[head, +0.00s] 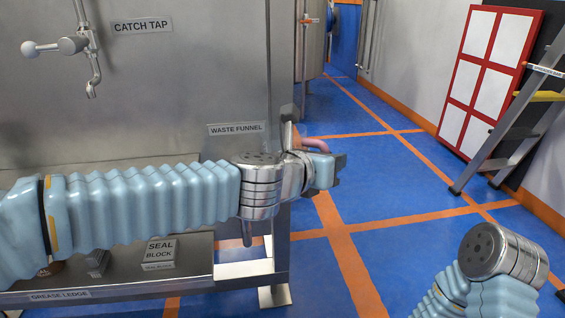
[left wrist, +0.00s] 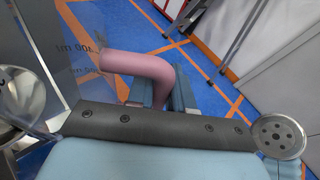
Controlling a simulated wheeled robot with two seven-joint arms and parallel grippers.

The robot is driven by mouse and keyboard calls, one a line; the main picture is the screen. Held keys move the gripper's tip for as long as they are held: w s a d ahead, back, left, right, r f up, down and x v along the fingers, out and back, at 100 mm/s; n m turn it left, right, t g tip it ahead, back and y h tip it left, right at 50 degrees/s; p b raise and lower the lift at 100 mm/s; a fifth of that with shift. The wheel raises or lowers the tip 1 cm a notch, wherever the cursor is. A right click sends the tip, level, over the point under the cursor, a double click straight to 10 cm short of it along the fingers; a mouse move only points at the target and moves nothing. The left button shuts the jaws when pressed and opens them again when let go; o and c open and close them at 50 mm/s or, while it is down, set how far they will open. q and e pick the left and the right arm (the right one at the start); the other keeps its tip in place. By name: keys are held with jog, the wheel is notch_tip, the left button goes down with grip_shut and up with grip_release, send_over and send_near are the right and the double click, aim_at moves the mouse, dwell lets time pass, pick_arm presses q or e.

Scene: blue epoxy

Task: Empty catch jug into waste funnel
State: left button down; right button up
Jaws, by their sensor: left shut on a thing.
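My left gripper (head: 322,168) is beyond the right end of the steel bench, shut on the pink handle of the catch jug (head: 314,145). In the left wrist view the jug's pink handle (left wrist: 135,62) runs between the gripper fingers (left wrist: 162,92). Its clear body (left wrist: 80,55) with "100 ml" marks stands to the left. Its contents and exact tilt cannot be told. The WASTE FUNNEL label (head: 236,129) is on the steel panel behind my left arm. My arm hides most of the funnel area. A round metal rim (left wrist: 20,95), possibly the funnel, shows beside the jug. My right gripper is out of view.
The catch tap (head: 92,65) is on the panel at upper left. A seal block (head: 160,250) stands on the grease ledge (head: 60,296) below my left arm. Blue floor (head: 390,210) lies open at right.

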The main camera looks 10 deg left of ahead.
pick_arm(q)
jog(key=shift+m+y, duration=0.4)
jog(key=shift+m, duration=0.3)
jog(key=s+d, duration=0.1)
jog(key=d+p, duration=0.1)
jog(key=d, duration=0.1)
jog(key=s+d+p, duration=0.1)
jog(key=d, duration=0.1)
jog(key=shift+s+r, duration=0.35)
jog(key=shift+r, duration=0.05)
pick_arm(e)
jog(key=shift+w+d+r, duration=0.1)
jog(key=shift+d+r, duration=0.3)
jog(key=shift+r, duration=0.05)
